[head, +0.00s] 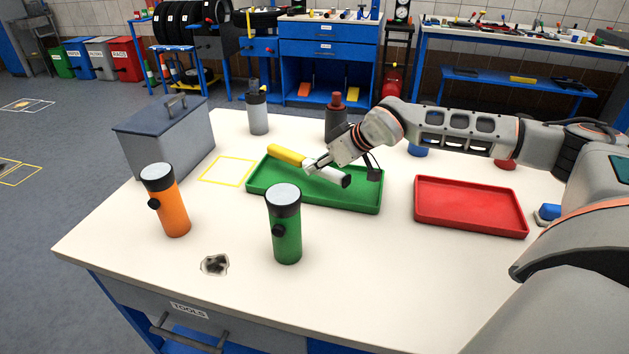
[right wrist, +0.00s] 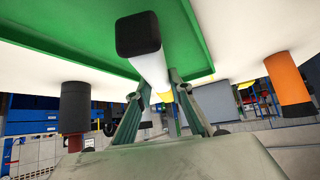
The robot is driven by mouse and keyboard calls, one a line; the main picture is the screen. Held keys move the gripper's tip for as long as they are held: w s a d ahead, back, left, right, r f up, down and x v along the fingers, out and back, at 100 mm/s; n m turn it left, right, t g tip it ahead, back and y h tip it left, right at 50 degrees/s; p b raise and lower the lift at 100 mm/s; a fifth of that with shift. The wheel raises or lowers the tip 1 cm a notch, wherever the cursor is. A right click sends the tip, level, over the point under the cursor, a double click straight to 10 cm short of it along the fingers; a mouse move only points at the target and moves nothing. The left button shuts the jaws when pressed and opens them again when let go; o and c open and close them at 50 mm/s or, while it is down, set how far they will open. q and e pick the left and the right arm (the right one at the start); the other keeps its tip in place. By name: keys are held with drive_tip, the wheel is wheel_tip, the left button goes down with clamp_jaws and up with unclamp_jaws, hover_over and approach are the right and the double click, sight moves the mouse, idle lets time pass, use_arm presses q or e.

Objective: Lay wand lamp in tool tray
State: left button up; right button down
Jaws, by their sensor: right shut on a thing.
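The wand lamp (head: 286,154) has a yellow handle, a white tube and a black end cap. It lies slantwise over the green tray (head: 264,196), its black end toward the right. I cannot tell whether the lamp touches the tray floor. My left gripper is not in view.
A green flashlight (head: 286,235) and an orange flashlight (head: 169,210) stand in front of and left of the tray. A red tray (head: 470,204) lies to the right. The front right tabletop is clear.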

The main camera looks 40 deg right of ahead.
sight(330, 169)
drive_tip(key=shift+f+b, duration=0.4)
drive_tip(key=shift+f, duration=1.6)
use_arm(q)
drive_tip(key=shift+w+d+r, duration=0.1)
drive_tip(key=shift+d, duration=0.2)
use_arm(e)
drive_tip(key=shift+r, duration=0.1)
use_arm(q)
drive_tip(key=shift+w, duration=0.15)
use_arm(e)
drive_tip(key=c, duration=1.8)
unclamp_jaws()
drive_tip(key=p+v, duration=0.1)
drive_tip(key=v, duration=0.5)
drive_tip(key=shift+s+d+r, duration=0.1)
drive_tip(key=shift+r, duration=0.1)
drive_tip(key=shift+s+r, duration=0.3)
drive_tip(key=shift+s, duration=0.15)
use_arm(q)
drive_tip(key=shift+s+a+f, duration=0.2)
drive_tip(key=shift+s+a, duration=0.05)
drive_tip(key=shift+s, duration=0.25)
